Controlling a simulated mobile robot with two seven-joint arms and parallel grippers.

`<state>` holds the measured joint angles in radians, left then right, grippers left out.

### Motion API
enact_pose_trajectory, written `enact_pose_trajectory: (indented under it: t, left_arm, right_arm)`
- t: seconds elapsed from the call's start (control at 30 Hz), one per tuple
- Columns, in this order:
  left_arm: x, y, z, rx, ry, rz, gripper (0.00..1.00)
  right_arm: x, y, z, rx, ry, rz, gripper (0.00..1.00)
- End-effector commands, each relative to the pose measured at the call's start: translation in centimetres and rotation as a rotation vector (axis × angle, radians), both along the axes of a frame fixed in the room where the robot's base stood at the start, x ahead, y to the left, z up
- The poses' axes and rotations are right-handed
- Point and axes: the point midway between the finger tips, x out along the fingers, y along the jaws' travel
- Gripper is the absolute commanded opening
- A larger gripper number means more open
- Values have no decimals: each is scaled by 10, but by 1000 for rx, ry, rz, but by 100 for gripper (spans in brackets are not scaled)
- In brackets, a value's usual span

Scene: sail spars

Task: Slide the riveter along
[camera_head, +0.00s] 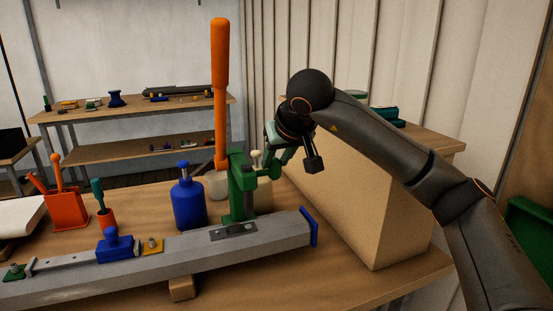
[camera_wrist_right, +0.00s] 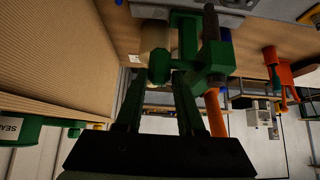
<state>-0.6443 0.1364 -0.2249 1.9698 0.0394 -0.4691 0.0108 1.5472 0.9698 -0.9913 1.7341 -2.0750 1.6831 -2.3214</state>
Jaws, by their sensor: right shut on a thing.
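The green riveter (camera_head: 238,185) stands upright on the grey spar (camera_head: 180,255), near the spar's right end. Its long orange lever (camera_head: 220,90) points up. My right gripper (camera_head: 268,165) reaches in from the right and is shut on a green side part of the riveter. In the right wrist view the gripper (camera_wrist_right: 160,80) closes on the riveter's rounded green part (camera_wrist_right: 159,68), with the orange lever (camera_wrist_right: 215,112) beside the fingers. The exact contact is partly hidden in the head view. My left gripper is not in view.
A blue end cap (camera_head: 308,227) closes the spar's right end. A blue clamp-like block (camera_head: 118,245) sits on the spar. A blue bottle (camera_head: 188,200) stands behind the spar, close left of the riveter. A large tan box (camera_head: 380,205) stands right, beneath my arm.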

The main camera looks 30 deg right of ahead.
Motion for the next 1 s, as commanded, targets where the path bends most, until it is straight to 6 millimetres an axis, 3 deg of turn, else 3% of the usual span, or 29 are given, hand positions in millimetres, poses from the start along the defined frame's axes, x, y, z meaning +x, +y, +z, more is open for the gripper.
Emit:
enact_pose_trajectory:
  t: [0.1, 0.37, 1.0]
  left_arm:
    - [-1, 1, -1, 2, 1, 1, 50]
    - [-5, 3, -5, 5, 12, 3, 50]
    - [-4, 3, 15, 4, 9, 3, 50]
  right_arm:
    - [-1, 1, -7, -3, 17, 2, 0]
    - [0, 4, -8, -3, 21, 5, 0]
    - [9, 48, -7, -2, 24, 8, 0]
